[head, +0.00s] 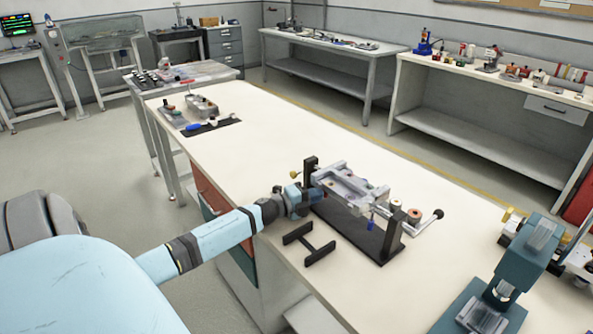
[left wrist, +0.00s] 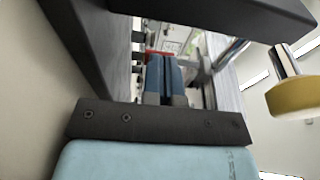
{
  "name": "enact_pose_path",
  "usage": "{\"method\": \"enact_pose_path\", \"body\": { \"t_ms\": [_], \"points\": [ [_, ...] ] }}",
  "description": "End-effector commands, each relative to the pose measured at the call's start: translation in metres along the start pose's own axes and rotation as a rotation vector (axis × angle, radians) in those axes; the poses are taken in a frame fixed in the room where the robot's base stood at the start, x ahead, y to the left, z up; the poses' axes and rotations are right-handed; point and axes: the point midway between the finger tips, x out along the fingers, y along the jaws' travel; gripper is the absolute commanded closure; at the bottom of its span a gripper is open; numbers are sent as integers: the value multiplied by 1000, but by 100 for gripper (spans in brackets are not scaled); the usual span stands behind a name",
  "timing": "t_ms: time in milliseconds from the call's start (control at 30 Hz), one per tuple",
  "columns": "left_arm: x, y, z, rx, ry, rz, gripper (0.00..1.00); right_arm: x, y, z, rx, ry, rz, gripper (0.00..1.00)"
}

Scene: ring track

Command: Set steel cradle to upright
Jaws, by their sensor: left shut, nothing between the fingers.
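The steel cradle (head: 345,185) is a grey open frame hung between two black posts of a dark stand on the white bench. It looks roughly level with its open side up; I cannot tell its exact tilt.
A black H-shaped rest (head: 309,244) lies on the bench in front of the stand. A teal press (head: 510,270) is at the right. A dark mat with tools (head: 210,127) lies at the far end; the bench between is clear.

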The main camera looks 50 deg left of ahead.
Motion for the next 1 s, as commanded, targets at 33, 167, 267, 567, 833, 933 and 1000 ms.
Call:
{"method": "enact_pose_path", "body": {
  "t_ms": [33,167,267,567,833,933,1000],
  "points": [
    [-7,1,0,0,0,2,100,0,0,0,0,0,0,49],
    [-32,1,0,1,0,4,100,0,0,-1,0,-1,0,49],
    [-53,1,0,0,1,4,100,-1,0,-1,1,-2,0,49],
    [-109,0,0,-1,-1,2,100,-1,0,-1,2,-4,0,49],
    [-129,0,0,1,1,1,100,-2,0,-1,3,-5,1,49],
    [-130,-1,0,1,1,0,100,-1,0,-1,3,-5,1,49],
    [-129,-1,0,1,0,0,100,-1,0,-1,3,-5,1,49]
  ]
}}
